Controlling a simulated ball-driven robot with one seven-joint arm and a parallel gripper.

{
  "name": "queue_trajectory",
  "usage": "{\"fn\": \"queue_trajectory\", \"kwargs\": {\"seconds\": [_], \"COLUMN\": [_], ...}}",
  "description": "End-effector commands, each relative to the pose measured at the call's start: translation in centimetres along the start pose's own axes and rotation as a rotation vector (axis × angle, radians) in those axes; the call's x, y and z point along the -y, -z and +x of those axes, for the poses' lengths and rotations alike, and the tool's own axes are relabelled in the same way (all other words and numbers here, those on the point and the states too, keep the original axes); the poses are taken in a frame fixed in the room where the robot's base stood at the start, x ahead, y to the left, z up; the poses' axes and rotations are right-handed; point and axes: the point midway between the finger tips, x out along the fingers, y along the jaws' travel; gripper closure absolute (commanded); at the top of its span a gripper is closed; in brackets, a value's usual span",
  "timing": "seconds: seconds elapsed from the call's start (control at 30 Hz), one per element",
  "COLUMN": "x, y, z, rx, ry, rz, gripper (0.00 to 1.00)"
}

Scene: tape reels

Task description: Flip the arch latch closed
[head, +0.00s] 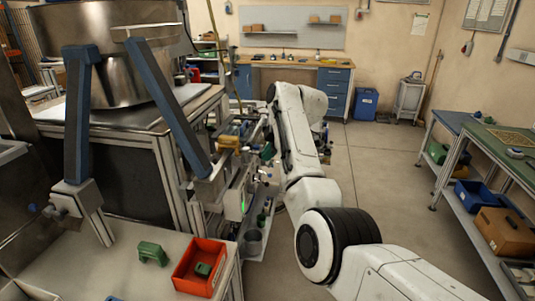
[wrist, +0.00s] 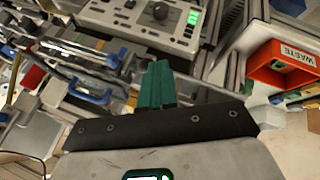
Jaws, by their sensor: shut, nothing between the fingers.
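My gripper (wrist: 157,70) shows in the wrist view as two teal fingers pressed together, with nothing between them. The fingertips point at the gap between a mechanism with blue handles and a control box. A blue curved handle (wrist: 90,94) lies to the left of the fingers, apart from them. A second small blue handle (wrist: 113,61) sits closer to the fingertips. I cannot tell for sure which of these is the arch latch, or its position. In the head view my white arm reaches forward to the machine's right side, and the fingertips are too small there to judge.
A grey control box (wrist: 150,18) with a knob and green display stands beyond the fingers. A red bin marked WASTE (wrist: 283,66) is at the right. A steel bowl (head: 110,75) tops the machine at left. Open floor (head: 375,165) lies right of my arm, before a green-topped bench (head: 495,148).

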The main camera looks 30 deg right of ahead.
Motion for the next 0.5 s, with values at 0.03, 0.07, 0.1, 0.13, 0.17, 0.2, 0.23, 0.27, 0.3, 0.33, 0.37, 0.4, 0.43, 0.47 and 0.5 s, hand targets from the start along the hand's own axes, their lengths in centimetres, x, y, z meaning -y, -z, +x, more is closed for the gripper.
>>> {"fn": "queue_trajectory", "kwargs": {"seconds": [0.03, 0.07, 0.1, 0.13, 0.17, 0.2, 0.23, 0.27, 0.3, 0.33, 0.37, 0.4, 0.43, 0.47, 0.5], "x": [0.1, 0.1, 0.1, 0.1, 0.0, 0.0, 0.0, 0.0, 0.0, -0.1, -0.1, -0.1, -0.1, -0.1, -0.2], "y": [0.2, 0.2, 0.3, 0.5, 0.6, 0.7, 0.9, 1.0, 1.2, 1.4, 1.6, 1.7, 1.8, 1.9, 1.9], "z": [0.2, 0.2, 0.3, 0.3, 0.4, 0.5, 0.6, 0.7, 0.8, 0.9, 1.0, 1.0, 1.1, 1.1, 1.1], "rx": [-0.002, -0.002, -0.002, -0.002, -0.002, -0.002, -0.003, -0.003, -0.004, -0.005, -0.005, -0.006, -0.006, -0.006, -0.007], "ry": [0.002, 0.002, 0.002, 0.002, 0.003, 0.003, 0.003, 0.003, 0.004, 0.004, 0.003, 0.003, 0.002, 0.001, 0.001], "rz": [-0.001, -0.001, -0.001, -0.001, -0.001, -0.001, -0.002, -0.002, -0.003, -0.003, -0.004, -0.004, -0.005, -0.005, -0.005], "gripper": [1.0, 1.0, 1.0, 1.0, 1.0, 1.0, 1.0, 1.0, 1.0, 1.0, 1.0, 1.0, 1.0, 1.0, 1.0]}}
